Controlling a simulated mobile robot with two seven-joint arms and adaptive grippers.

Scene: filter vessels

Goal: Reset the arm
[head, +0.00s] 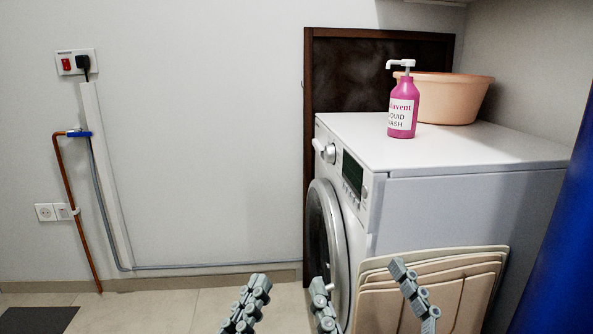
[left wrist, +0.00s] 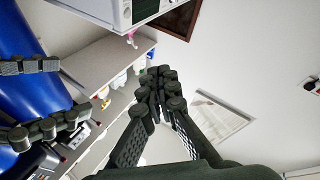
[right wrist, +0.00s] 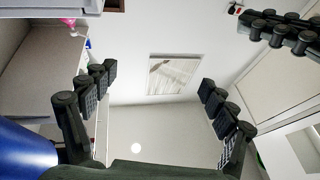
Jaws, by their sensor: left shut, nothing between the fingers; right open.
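My left gripper (head: 246,303) is at the bottom of the head view, with its fingers together and nothing held. In the left wrist view its fingertips (left wrist: 160,82) meet. My right gripper (head: 359,277) is to its right in the head view, with its two fingers spread and nothing between them. In the right wrist view its fingers (right wrist: 157,80) stand wide apart. Both grippers point up, in front of the washing machine. The arms behind the fingers are out of the head view.
A white washing machine (head: 450,215) stands on the right, bearing a pink soap bottle (head: 403,107) and a peach basin (head: 450,98). A blue object (head: 565,250) is at the right edge. The floor on the left is mostly clear.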

